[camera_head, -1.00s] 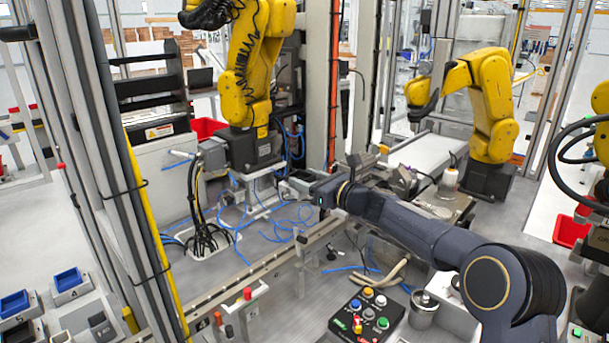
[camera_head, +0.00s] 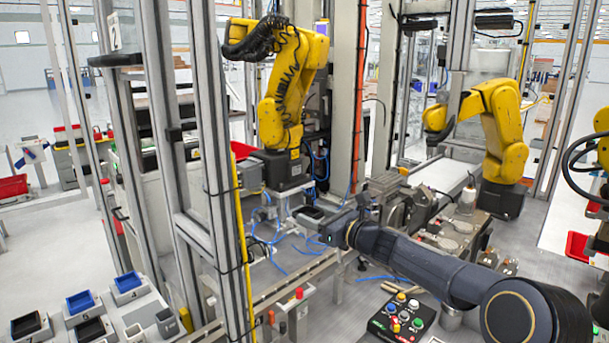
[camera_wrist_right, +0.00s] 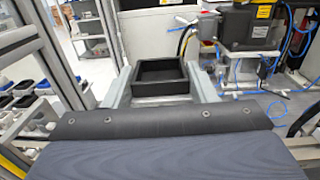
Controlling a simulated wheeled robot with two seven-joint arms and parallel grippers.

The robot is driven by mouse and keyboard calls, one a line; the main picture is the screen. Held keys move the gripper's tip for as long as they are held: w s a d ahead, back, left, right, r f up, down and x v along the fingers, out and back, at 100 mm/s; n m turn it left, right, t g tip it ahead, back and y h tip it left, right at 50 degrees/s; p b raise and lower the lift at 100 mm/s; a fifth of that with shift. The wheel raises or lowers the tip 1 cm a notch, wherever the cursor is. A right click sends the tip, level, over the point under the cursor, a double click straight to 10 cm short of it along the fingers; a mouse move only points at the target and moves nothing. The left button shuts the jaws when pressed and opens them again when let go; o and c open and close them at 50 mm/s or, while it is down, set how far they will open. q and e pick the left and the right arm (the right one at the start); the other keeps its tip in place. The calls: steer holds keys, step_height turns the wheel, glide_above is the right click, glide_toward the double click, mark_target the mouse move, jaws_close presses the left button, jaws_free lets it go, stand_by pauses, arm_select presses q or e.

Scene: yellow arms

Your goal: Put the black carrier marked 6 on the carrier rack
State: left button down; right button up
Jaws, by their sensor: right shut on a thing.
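My right gripper (camera_head: 325,222) is shut on a black carrier (camera_wrist_right: 160,76), held level in front of the jaws. In the right wrist view the carrier is an open, empty square box between two grey fingers. In the head view it shows as a small dark box (camera_head: 311,214) at the arm's tip. No number can be read on it. The carrier rack (camera_head: 85,317) is at the lower left, with blue and black carriers in grey holders. The gripper is well to the right of the rack, apart from it. My left gripper is not in view.
Upright metal posts (camera_head: 204,180) and a yellow strip (camera_head: 243,230) stand between the gripper and the rack. A yellow robot arm (camera_head: 285,90) stands behind the gripper. A button panel (camera_head: 402,315) lies below my right arm. Blue hoses run near the rail.

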steer(key=s+d+f+m+t+h, duration=0.2)
steer(key=s+d+f, duration=0.4)
steer(key=s+f, duration=0.3)
steer(key=s+d+f+m+t+h, duration=0.2)
steer(key=s+d+f+m+h, duration=0.2)
steer(key=s+f+h, duration=0.3)
steer(key=s+d+f+m+t+h, duration=0.2)
steer(key=s+d+f, duration=0.5)
steer(key=s+f, duration=0.4)
step_height(320, 180, down, 5)
steer(key=shift+s+d+f+m+h, duration=0.1)
steer(key=shift+s+d+m+h, duration=0.2)
steer(key=shift+m+h, duration=0.7)
